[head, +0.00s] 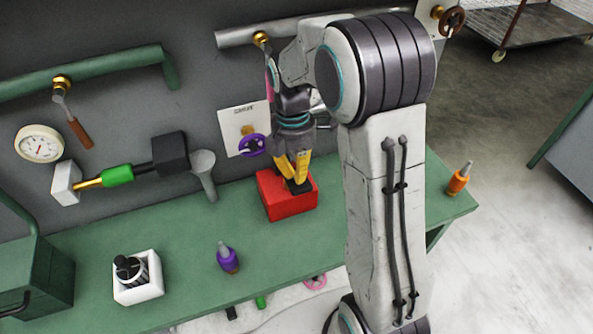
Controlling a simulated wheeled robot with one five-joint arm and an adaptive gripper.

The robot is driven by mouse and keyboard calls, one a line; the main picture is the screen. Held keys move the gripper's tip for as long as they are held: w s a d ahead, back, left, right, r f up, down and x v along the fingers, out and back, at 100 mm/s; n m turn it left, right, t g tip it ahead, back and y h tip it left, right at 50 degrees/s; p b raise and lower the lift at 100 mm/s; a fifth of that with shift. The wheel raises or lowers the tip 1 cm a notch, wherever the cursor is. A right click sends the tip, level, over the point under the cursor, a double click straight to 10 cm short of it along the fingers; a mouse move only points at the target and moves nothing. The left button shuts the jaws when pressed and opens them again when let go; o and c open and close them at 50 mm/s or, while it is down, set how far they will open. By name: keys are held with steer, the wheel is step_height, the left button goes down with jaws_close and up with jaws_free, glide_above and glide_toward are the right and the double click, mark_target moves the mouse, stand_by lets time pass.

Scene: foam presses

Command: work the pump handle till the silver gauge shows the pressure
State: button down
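A round gauge (40,143) with a pale face and a thin rim is on the wall at the far left. Its needle is too small to read. My gripper (295,183), with yellow fingers, points down at the top of a red block (288,204) on the green bench. Dark parts show at the fingertips. I cannot tell whether they are the finger pads or a handle on the block, nor whether the fingers are open or shut. No pump handle can be made out clearly.
The green bench (190,262) bears a purple bottle (228,258), a white holder (139,288) with a black knob, and an orange bottle (459,179). A purple valve wheel (251,145), a funnel (204,174) and a lever (78,130) are along the wall.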

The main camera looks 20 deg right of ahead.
steer(key=f+b, duration=0.1)
steer(key=b, duration=0.1)
steer(key=shift+s+f+t+b, duration=0.15)
steer(key=shift+f+t+b, duration=0.05)
steer(key=shift+t+b, duration=0.2)
steer(key=f+t+b, duration=0.1)
steer(key=b, duration=0.2)
steer(key=f+t+b, duration=0.1)
steer(key=b, duration=0.1)
steer(key=shift+s+f+b, duration=0.15)
steer(key=shift+s+b, duration=0.2)
steer(key=shift+b, duration=0.05)
steer(key=shift+s+f+b, duration=0.25)
steer(key=shift+f+b, duration=0.5)
steer(key=shift+b, duration=0.15)
steer(key=p, duration=0.4)
glide_toward(298, 186)
steer(key=shift+s+d+r, duration=0.15)
steer(key=shift+s+d, duration=0.15)
steer(key=shift+s, duration=0.05)
stand_by(0.7)
